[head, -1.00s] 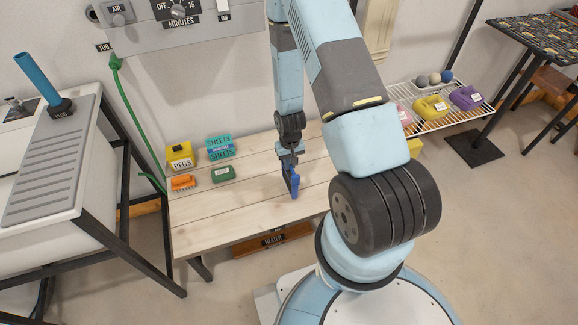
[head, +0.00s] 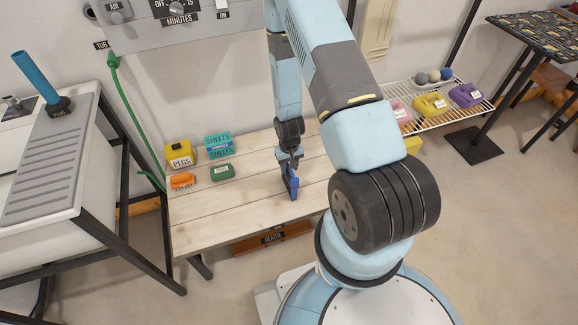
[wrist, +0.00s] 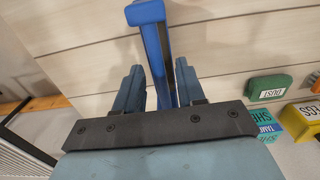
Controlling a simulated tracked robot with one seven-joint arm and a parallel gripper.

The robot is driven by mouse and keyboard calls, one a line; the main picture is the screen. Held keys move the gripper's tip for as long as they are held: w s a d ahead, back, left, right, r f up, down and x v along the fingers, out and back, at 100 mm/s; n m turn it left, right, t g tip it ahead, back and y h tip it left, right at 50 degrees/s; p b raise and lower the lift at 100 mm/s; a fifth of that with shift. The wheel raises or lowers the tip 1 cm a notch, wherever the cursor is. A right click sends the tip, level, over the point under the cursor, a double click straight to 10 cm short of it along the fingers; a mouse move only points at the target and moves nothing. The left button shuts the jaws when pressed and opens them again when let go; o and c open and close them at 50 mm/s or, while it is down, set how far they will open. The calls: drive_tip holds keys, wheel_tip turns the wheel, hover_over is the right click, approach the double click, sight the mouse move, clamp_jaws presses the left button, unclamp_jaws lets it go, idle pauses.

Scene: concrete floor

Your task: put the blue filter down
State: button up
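The blue filter (head: 291,182) is a thin blue panel with a dark inner face. It stands on edge on the pale wooden bench, as far as I can tell, near the middle. In the wrist view the filter (wrist: 150,14) runs between the two fingers of my gripper (wrist: 158,85). The fingers are apart, with a visible gap between the left finger and the filter; the right finger is close beside it. In the head view my gripper (head: 289,163) is just above and around the filter's top. The filter's lower edge is hard to see.
On the bench's left stand a yellow PEGS box (head: 179,153), a teal SHEETS box (head: 219,146), an orange brush (head: 182,181) and a green DUST block (head: 222,172). A wire rack (head: 440,112) holds several items at right. Bench space around the filter is clear.

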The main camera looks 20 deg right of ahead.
wheel_tip(320, 180, up, 42)
drive_tip(key=s+t, duration=0.2)
drive_tip(key=t, duration=0.1)
drive_tip(key=s+r+t, duration=0.2)
drive_tip(key=s+r, duration=1.5)
drive_tip(key=shift+s+r+t, duration=0.3)
drive_tip(key=shift+s+r, duration=0.05)
drive_tip(key=shift+r, duration=0.05)
drive_tip(key=shift+o, duration=0.3)
drive_tip(key=shift+s, duration=0.1)
idle(0.7)
